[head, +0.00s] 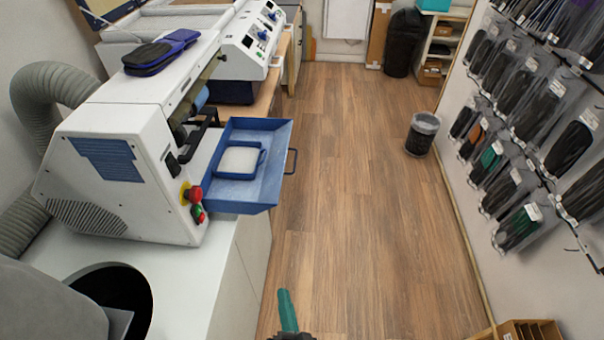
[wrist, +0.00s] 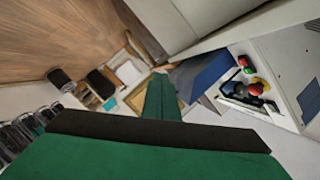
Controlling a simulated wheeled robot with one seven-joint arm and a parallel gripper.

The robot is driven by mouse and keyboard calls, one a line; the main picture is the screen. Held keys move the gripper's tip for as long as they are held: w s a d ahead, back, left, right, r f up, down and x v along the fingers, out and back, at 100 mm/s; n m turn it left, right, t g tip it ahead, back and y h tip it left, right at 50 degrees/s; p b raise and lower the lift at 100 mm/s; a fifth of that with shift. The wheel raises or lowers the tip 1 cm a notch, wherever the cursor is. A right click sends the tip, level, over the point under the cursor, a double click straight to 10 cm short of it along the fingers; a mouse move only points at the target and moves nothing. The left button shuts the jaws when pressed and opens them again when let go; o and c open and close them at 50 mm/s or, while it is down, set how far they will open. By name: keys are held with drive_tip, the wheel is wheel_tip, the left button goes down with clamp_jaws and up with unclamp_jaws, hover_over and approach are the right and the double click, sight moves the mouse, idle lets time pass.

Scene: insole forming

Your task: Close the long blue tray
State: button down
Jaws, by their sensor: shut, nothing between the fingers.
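The long blue tray (head: 261,187) sticks out from the right side of the white machine (head: 130,140), over the floor beside the counter. It has a dark handle (head: 292,161) on its right end and holds a small blue frame with a white pad (head: 239,160). In the wrist view the blue tray (wrist: 208,77) shows beyond my fingers, beside the machine's red and green buttons. My gripper (head: 286,300) is at the bottom of the head view, below and apart from the tray. Its green fingers (wrist: 160,95) are shut and empty.
Blue insoles (head: 160,53) lie on top of the machine. A second machine (head: 247,45) stands behind. The wood floor (head: 350,200) right of the tray is clear. A bin (head: 422,134) and a wall of hanging insoles (head: 515,130) are at right.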

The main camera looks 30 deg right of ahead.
drive_tip(key=w+d+r+m+t+h, duration=0.1)
drive_tip(key=w+d+r+m, duration=0.4)
drive_tip(key=w+d, duration=0.4)
drive_tip(key=w+d+r+m+t+h, duration=0.1)
drive_tip(key=w+d+r+m, duration=0.5)
drive_tip(key=d, duration=0.5)
drive_tip(key=w+r, duration=0.1)
drive_tip(key=w, duration=1.1)
drive_tip(key=shift+d, duration=0.15)
drive_tip(key=shift+w, duration=0.15)
